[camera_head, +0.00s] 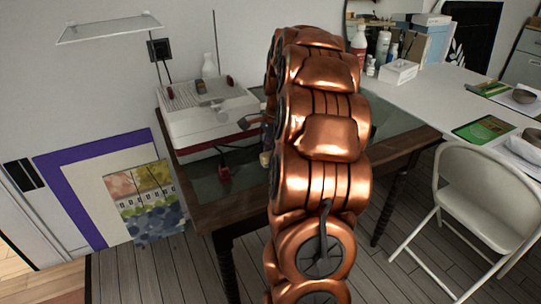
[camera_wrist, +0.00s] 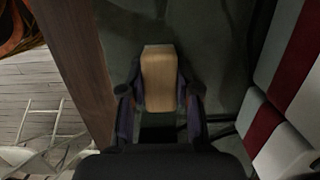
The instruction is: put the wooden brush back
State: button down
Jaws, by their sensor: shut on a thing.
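The wooden brush (camera_wrist: 159,75) shows in the wrist view as a pale wooden block. My gripper (camera_wrist: 160,98) has one dark finger on each side of it and is shut on it. The dark green tabletop (camera_wrist: 125,30) lies beneath; I cannot tell whether the brush touches it. In the head view, my copper-coloured arm covers most of the gripper; a small pale wooden piece, likely the brush (camera_head: 265,159), shows at the arm's left edge. Any bristles are hidden.
A white and red case (camera_head: 200,128) stands on the table left of my arm, close on the right in the wrist view (camera_wrist: 285,90). A white chair (camera_head: 485,190) and white table (camera_head: 430,95) stand to the right.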

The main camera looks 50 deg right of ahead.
jog(key=c, duration=0.8)
grip_release()
jog(key=shift+f, duration=0.1)
jog(key=r, duration=0.4)
jog(key=d+r, duration=0.1)
jog(key=r, duration=0.3)
jog(key=r+p, duration=0.1)
jog(key=r, duration=0.3)
jog(key=shift+s+d, duration=0.25)
jog(key=shift+d, duration=0.1)
jog(key=shift+a, duration=0.1)
